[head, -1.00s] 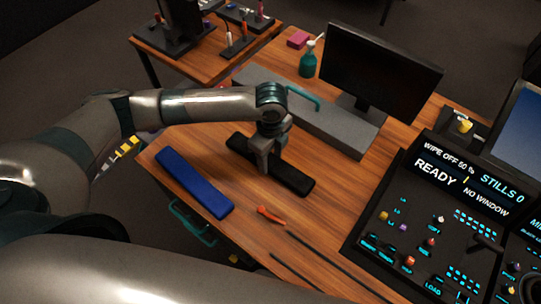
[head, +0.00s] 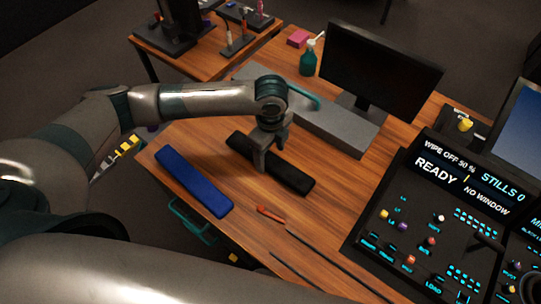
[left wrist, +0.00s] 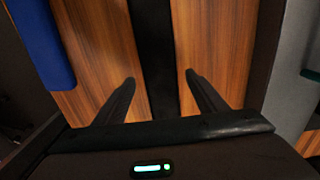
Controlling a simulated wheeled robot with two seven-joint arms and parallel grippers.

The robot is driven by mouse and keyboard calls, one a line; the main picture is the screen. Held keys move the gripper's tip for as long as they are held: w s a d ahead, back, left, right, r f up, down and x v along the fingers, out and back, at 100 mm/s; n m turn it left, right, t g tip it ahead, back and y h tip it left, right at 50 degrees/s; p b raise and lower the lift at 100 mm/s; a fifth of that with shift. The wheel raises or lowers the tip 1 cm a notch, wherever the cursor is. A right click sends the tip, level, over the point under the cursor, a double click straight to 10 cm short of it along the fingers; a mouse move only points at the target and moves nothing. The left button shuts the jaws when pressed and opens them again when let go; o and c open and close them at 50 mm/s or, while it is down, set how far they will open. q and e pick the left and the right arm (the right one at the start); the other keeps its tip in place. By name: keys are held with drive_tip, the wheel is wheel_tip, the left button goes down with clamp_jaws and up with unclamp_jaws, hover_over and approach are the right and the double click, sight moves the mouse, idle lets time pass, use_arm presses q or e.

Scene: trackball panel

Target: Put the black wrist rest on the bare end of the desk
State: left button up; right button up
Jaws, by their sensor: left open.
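The black wrist rest (head: 290,177) lies flat on the wooden desk, between the blue wrist rest and the grey riser. My left gripper (head: 269,165) is over its middle, pointing down. In the left wrist view the black wrist rest (left wrist: 153,50) runs between the two open fingers (left wrist: 160,80), with bare wood showing on both sides of it. I cannot tell how far the fingertips are above the desk. My right gripper is not in view.
A blue wrist rest (head: 194,182) lies near the desk's left edge. An orange-handled tool (head: 270,214) and thin dark strips lie in front. The grey riser (head: 330,128) and monitor (head: 380,68) stand behind. The lit control panel (head: 430,220) fills the right. Wood around the black rest is clear.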

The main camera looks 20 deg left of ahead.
sight(271, 161)
use_arm(q)
wheel_tip(271, 161, up, 11)
drive_tip(key=b, duration=0.1)
drive_tip(key=shift+f+b, duration=0.2)
drive_tip(key=shift+b, duration=0.1)
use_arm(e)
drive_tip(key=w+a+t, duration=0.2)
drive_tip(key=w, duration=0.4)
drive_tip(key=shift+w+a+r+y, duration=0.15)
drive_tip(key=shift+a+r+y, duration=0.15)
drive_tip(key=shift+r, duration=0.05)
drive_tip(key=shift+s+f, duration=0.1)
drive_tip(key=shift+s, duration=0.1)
